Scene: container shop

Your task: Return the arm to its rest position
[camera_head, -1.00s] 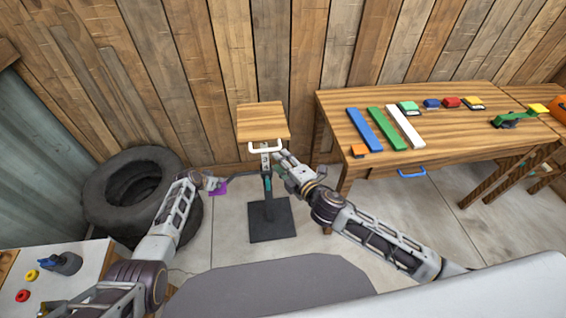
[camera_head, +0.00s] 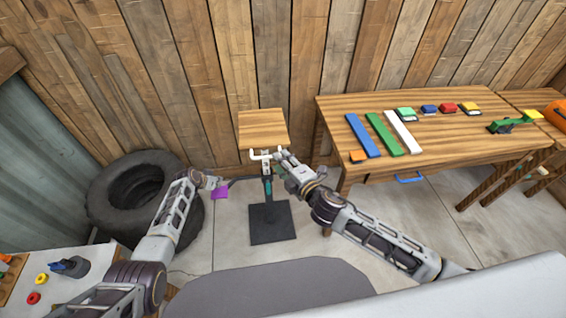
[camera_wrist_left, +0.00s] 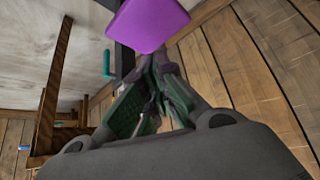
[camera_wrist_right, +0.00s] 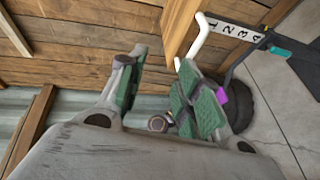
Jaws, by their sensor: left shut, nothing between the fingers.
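My left gripper (camera_head: 220,182) is shut and empty beside a purple plate (camera_head: 219,193) at the end of a dark bar on a stand. In the left wrist view its fingers (camera_wrist_left: 155,75) are together, with the purple plate (camera_wrist_left: 148,24) just beyond their tips. My right gripper (camera_head: 283,157) is at the right of the stand's white handle (camera_head: 258,155), close to it. In the right wrist view its fingers (camera_wrist_right: 155,75) are apart with nothing between them, and the white handle (camera_wrist_right: 203,36) lies outside them. Contact with the handle cannot be told.
A wooden table (camera_head: 440,145) with coloured bars and blocks is on the right. Tires (camera_head: 140,190) are at left. A white table (camera_head: 75,290) with small parts is at lower left.

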